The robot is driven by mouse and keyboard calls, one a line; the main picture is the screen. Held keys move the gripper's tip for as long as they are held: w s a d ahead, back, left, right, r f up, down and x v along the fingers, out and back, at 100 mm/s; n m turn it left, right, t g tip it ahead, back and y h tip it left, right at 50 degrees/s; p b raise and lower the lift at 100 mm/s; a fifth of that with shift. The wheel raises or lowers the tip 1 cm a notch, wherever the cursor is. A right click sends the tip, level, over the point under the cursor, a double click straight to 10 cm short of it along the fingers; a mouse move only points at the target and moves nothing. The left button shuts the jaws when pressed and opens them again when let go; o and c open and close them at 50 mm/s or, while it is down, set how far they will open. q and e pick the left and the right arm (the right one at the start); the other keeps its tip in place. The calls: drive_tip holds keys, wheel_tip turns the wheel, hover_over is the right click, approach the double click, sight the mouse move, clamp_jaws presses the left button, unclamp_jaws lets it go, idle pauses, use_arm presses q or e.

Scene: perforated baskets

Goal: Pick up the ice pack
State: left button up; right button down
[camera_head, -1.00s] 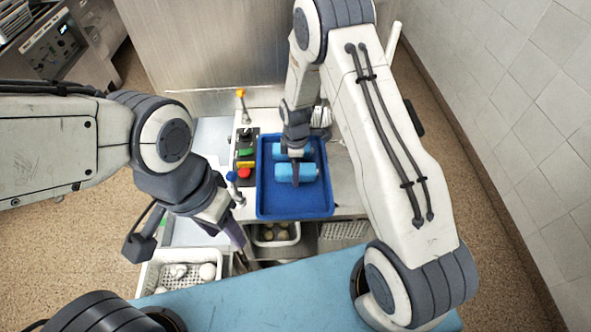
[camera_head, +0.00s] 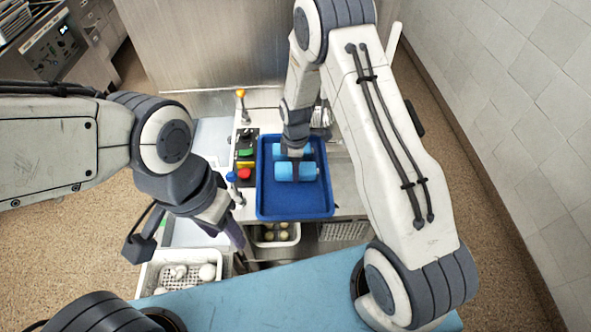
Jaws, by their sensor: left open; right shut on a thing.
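A light-blue ice pack (camera_head: 284,172) is in the blue tray (camera_head: 295,205), in the tray's back half. My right gripper (camera_head: 296,165) is over the tray, shut on this pack around its middle, with pack showing on both sides. I cannot tell whether the pack touches the tray floor. Another light-blue piece (camera_head: 308,151) lies just behind, partly hidden by my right wrist. My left gripper (camera_head: 240,255) is open and points down, left of the tray and above the front baskets; its fingertips are hard to make out.
A control panel with coloured buttons (camera_head: 245,163) and two small levers stands left of the tray. A white basket of pale round things (camera_head: 208,272) is at front left. Another basket (camera_head: 285,238) is below the tray. The tray's front half is clear.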

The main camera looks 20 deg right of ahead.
drive_tip(key=r, duration=0.2)
drive_tip(key=r+b, duration=0.1)
drive_tip(key=shift+s+a+r, duration=0.15)
drive_tip(key=shift+a+r, duration=0.1)
drive_tip(key=shift+r, duration=0.1)
drive_tip(key=s+a+r+b, duration=0.2)
drive_tip(key=s+a+r, duration=0.4)
drive_tip(key=s+a, duration=0.2)
drive_tip(key=shift+r, duration=0.3)
drive_tip(key=shift+f, duration=0.1)
